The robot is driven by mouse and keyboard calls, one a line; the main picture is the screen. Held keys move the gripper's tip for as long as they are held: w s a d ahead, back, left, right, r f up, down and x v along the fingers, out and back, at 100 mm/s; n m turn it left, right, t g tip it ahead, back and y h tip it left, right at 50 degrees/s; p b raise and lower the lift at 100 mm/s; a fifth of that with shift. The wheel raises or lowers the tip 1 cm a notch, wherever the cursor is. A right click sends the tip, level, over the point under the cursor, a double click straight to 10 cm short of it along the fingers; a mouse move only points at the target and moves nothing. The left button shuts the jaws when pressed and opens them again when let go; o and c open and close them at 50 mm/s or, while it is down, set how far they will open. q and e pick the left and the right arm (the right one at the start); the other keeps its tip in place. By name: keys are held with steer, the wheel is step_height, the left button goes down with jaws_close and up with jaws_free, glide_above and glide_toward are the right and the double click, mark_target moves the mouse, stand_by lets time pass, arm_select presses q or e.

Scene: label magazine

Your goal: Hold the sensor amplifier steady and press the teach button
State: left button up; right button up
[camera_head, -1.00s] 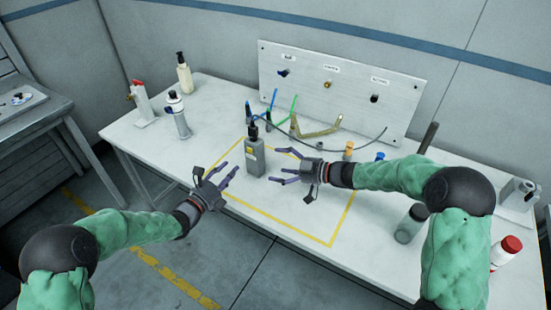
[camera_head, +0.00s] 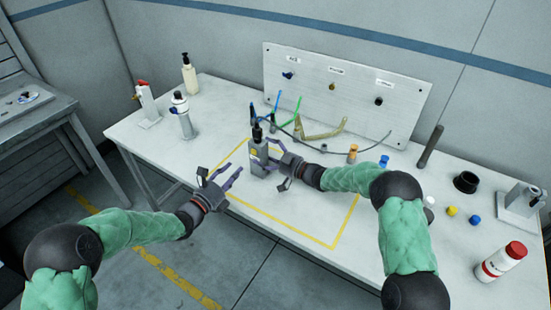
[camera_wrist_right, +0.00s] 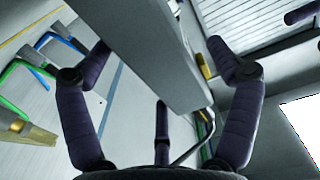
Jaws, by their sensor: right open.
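The sensor amplifier, a grey upright box (camera_head: 258,157) with a black top and a small yellow patch, stands inside the yellow outline on the table. My right gripper (camera_head: 272,161) is at its right side with fingers spread around it. In the right wrist view the amplifier (camera_wrist_right: 160,50) lies between the open fingers, with a yellow part (camera_wrist_right: 204,66) at its edge. Whether a finger touches it I cannot tell. My left gripper (camera_head: 228,177) is open and empty, in front of and left of the amplifier. I cannot make out a teach button for certain.
A white panel (camera_head: 345,98) with labelled fittings stands behind, with coloured cables and a tan bracket (camera_head: 322,131) before it. Bottles (camera_head: 189,74) stand at the back left. A red-capped bottle (camera_head: 502,261) and small caps are at the right. The outlined area's front is clear.

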mark_target(254, 148)
steer(key=shift+x, duration=2.6)
steer(key=c, duration=1.4)
arm_select(q)
jaws_close()
arm_select(e)
steer(key=shift+c, duration=0.3)
